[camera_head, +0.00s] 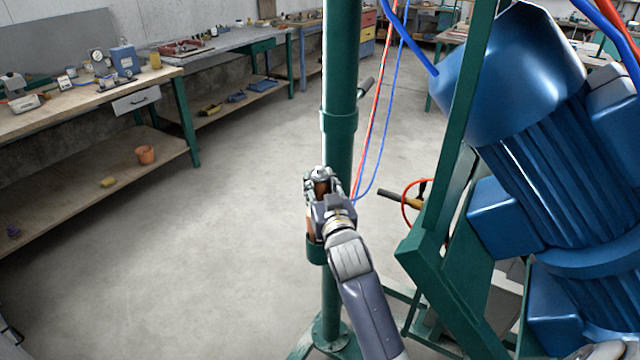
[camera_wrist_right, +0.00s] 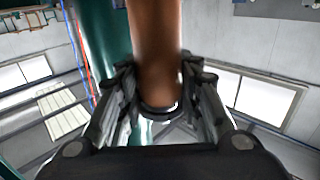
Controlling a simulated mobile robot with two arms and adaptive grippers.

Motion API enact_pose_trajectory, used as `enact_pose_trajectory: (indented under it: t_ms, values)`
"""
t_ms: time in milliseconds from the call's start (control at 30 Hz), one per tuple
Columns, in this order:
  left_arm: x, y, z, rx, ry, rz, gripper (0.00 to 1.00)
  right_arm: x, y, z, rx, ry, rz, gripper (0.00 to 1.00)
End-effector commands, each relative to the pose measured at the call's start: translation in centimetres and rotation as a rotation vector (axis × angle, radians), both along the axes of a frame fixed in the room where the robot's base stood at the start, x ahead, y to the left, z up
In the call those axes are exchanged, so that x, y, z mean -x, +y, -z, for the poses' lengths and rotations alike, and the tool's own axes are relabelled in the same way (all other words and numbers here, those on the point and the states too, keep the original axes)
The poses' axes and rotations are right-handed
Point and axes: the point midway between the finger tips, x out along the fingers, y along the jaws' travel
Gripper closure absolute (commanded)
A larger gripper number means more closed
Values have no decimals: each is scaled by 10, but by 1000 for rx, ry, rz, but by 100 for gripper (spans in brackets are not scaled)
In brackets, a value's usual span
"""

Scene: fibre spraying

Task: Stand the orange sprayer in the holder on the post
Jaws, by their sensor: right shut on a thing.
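The orange sprayer (camera_head: 312,226) is upright against the green post (camera_head: 341,70) in the head view. My right gripper (camera_head: 322,184) is shut around its upper part. The green holder (camera_head: 316,252) is a short cup on the post, directly below the sprayer. The sprayer's lower end meets the holder's rim; I cannot tell how deep it sits. In the right wrist view, the sprayer (camera_wrist_right: 154,45) shows as a brown-orange tube between the two fingers (camera_wrist_right: 160,100).
A large blue machine (camera_head: 540,130) on a green frame (camera_head: 440,250) stands close on the right. Red and blue hoses (camera_head: 375,110) hang beside the post. Workbenches (camera_head: 80,100) line the left wall. The floor (camera_head: 190,260) left of the post is clear.

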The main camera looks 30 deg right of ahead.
Motion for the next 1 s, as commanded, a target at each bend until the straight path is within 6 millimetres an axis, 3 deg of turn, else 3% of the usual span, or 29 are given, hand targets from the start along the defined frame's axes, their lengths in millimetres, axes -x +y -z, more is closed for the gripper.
enact_pose_trajectory:
  t_ms: [333, 367, 433, 467, 833, 1000]
  values:
    - [0, 0, 4, 0, 0, 0, 60, 0, 0, 3, 2, -9, 0, 100]
    - [0, 0, 3, 0, 1, 0, 60, 0, 0, 2, 3, -10, 0, 63]
    - [0, 0, 3, 1, 0, 0, 60, 0, 0, 2, 2, -8, 0, 47]
    - [0, 0, 3, 1, 0, 0, 60, 0, 0, 3, 2, -7, 0, 44]
    - [2, 0, 4, 0, 2, -1, 60, 2, 1, 9, -2, 6, 0, 44]
    - [1, 0, 3, 0, 2, -1, 60, 20, 6, 8, -2, 4, 0, 44]
